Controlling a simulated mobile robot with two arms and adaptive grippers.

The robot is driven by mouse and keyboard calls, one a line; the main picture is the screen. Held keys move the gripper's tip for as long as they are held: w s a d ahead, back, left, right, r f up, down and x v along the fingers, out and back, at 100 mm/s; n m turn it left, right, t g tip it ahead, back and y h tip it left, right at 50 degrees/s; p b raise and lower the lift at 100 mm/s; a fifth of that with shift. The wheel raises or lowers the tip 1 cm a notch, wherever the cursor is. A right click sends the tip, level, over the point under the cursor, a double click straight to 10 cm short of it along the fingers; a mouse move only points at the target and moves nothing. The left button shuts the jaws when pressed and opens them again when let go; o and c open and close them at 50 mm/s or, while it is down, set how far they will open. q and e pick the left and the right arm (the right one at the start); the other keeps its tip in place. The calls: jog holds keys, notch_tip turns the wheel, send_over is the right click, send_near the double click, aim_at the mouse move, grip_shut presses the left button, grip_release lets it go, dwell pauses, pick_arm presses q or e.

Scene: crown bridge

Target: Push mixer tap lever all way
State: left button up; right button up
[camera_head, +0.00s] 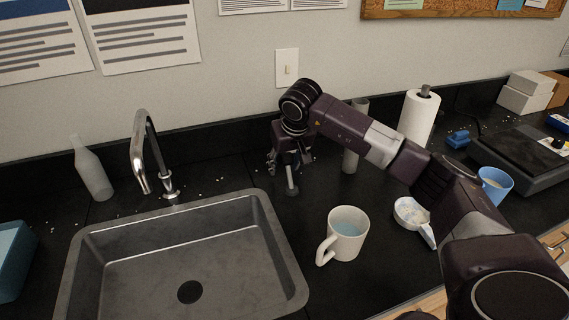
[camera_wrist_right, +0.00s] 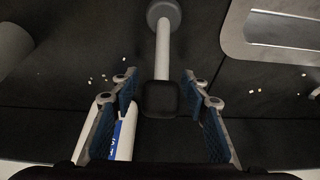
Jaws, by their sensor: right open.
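The chrome mixer tap (camera_head: 145,150) stands behind the sink in the head view, its spout arching over the basin. Its small lever (camera_head: 168,183) appears low beside the tap's base; its exact angle is hard to tell. My right gripper (camera_head: 289,160) is open, pointing down over the counter, well to the right of the tap and apart from it. A grey post (camera_head: 291,180) with a dark round end shows below the gripper. In the right wrist view, the post (camera_wrist_right: 163,50) runs to a dark block between the open fingers (camera_wrist_right: 160,100); contact is unclear. My left gripper is not in view.
The steel sink (camera_head: 262,235) fills the left front. A frosted bottle (camera_head: 92,172) stands left of the tap. A mug (camera_head: 347,235), a grey cylinder (camera_head: 351,155) and a paper roll (camera_head: 418,118) stand to the right. White crumbs dot the counter between tap and gripper, otherwise clear.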

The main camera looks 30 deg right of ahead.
grip_shut()
dwell(0.7)
